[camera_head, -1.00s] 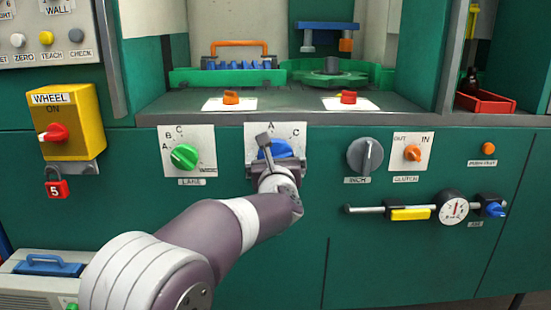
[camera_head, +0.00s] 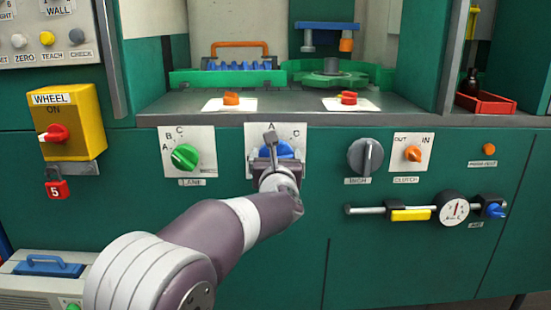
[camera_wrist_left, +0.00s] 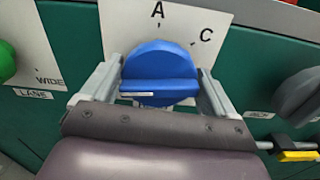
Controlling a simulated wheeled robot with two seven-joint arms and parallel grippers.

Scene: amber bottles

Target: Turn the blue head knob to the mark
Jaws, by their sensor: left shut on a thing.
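The blue head knob (camera_head: 283,150) is on a white plate (camera_head: 299,131) marked A and C on the green front, partly hidden behind my left gripper (camera_head: 276,160). In the left wrist view the blue knob (camera_wrist_left: 160,62) is a round disc with a raised bar across it. My left gripper (camera_wrist_left: 158,70) is shut on it, one grey finger on each side. The bar runs about level in that view, with a thin white strip near its left end. A is above the knob and C up to its right. My right gripper is in neither view.
A green LANE knob (camera_head: 184,157) is to the left and a grey knob (camera_head: 365,156) to the right. An orange CLUTCH knob (camera_head: 412,153) and a rail with a gauge (camera_head: 453,208) are farther right. A shelf edge (camera_head: 330,116) runs above.

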